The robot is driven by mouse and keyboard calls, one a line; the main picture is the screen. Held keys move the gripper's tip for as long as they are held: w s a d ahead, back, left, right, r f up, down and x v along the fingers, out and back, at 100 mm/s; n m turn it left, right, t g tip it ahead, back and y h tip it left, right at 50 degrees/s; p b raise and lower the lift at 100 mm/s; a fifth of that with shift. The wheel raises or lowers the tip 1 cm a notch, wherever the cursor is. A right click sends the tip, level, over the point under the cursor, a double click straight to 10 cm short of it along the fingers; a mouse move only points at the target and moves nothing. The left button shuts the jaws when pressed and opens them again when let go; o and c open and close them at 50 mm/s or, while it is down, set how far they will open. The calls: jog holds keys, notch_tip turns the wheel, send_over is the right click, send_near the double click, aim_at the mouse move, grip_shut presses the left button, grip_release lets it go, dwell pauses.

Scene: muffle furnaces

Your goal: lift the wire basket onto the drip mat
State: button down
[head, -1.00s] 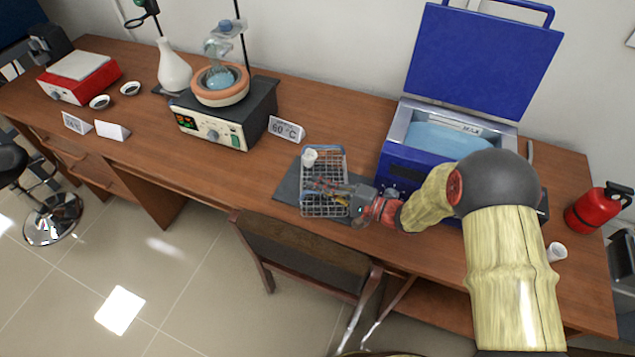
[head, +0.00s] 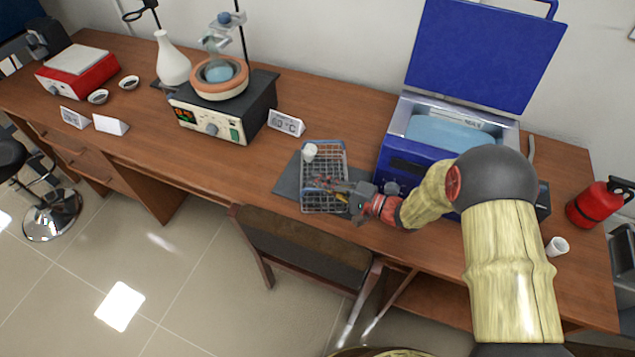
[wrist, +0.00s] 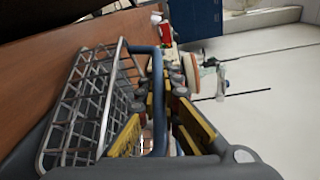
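The wire basket (head: 335,161) is a silver wire box with blue rails. It sits over the dark drip mat (head: 286,186) on the bench, beside the blue bath. In the wrist view the basket (wrist: 78,115) lies to the left, with its blue handle (wrist: 159,105) passing between the finger pads. My gripper (head: 345,192) is at the basket's right side, fingers pointing left over it. In the wrist view my gripper (wrist: 160,125) has its yellow pads apart, with space around the handle. Whether the basket's underside touches the mat is hidden.
The blue bath (head: 400,165) stands open-lidded right of the basket. A small white cup (head: 310,151) shows at the basket's far left corner. A display sign (head: 286,123) and a hotplate (head: 222,115) stand farther left. A chair (head: 300,245) is in front.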

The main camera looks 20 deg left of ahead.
jog(key=shift+s+f+b, duration=0.2)
jog(key=shift+f+b, duration=0.4)
jog(key=shift+f, duration=0.3)
jog(key=c, duration=1.9)
grip_release()
jog(key=shift+s+d+f, duration=0.1)
jog(key=shift+f, duration=0.05)
jog(key=d, duration=0.4)
jog(key=s+d+r, duration=0.1)
jog(key=d, duration=0.2)
jog(key=d+r, duration=0.1)
jog(key=d, duration=0.3)
jog(key=shift+s+d, duration=0.2)
jog(key=shift+d, duration=0.15)
